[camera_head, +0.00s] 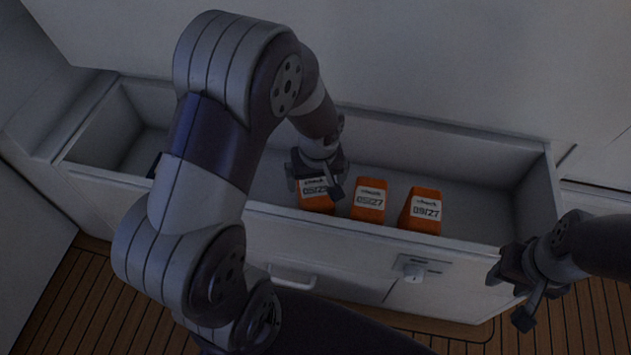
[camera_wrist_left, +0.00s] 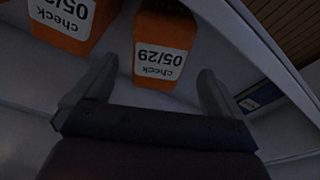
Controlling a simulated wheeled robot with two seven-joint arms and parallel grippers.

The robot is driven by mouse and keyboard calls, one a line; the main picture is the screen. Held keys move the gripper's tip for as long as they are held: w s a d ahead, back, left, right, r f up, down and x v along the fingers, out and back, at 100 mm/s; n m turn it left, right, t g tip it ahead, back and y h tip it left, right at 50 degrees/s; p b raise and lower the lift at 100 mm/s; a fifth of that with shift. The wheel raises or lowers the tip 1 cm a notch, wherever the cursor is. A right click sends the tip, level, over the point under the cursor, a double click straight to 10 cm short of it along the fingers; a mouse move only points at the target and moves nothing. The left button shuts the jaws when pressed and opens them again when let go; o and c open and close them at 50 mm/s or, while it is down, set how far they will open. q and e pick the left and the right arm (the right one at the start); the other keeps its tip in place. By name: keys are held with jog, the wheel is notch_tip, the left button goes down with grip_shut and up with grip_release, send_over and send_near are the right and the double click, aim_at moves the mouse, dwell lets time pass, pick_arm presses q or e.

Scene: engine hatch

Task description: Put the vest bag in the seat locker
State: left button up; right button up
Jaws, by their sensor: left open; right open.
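Three orange bags with white "check" labels stand in a row inside the open white seat locker (camera_head: 440,135). The left bag (camera_head: 317,203) reads 05/29, the middle bag (camera_head: 369,201) 05/27, and the right bag (camera_head: 421,209) what looks like 09/27. My left gripper (camera_head: 320,180) is open just above the 05/29 bag and partly covers it. In the left wrist view the 05/29 bag (camera_wrist_left: 163,50) shows between the spread fingers of the gripper (camera_wrist_left: 158,72), not gripped. My right gripper (camera_head: 512,297) is open and empty outside the locker's front right corner.
The locker front has a handle (camera_head: 292,278) and a latch plate (camera_head: 422,268). My left arm hides part of the locker's left side, where a dark item peeks out. A blue item with a pale label (camera_wrist_left: 258,98) shows in the left wrist view. Wooden floor (camera_head: 90,295) lies in front.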

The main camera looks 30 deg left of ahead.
pick_arm(q)
jog(key=r, duration=0.2)
jog(key=shift+s+d+r+p, duration=0.1)
jog(key=shift+s+r+p, duration=0.1)
jog(key=shift+r+p, duration=0.15)
jog(key=s+d+r+m+h, duration=0.1)
jog(key=s+d+r+m, duration=0.1)
jog(key=s+r+m, duration=0.2)
jog(key=s+m, duration=0.3)
jog(key=s, duration=0.1)
jog(key=shift+d+r, duration=0.3)
jog(key=shift+d, duration=0.1)
jog(key=shift+w, duration=0.1)
jog(key=shift+c, duration=0.3)
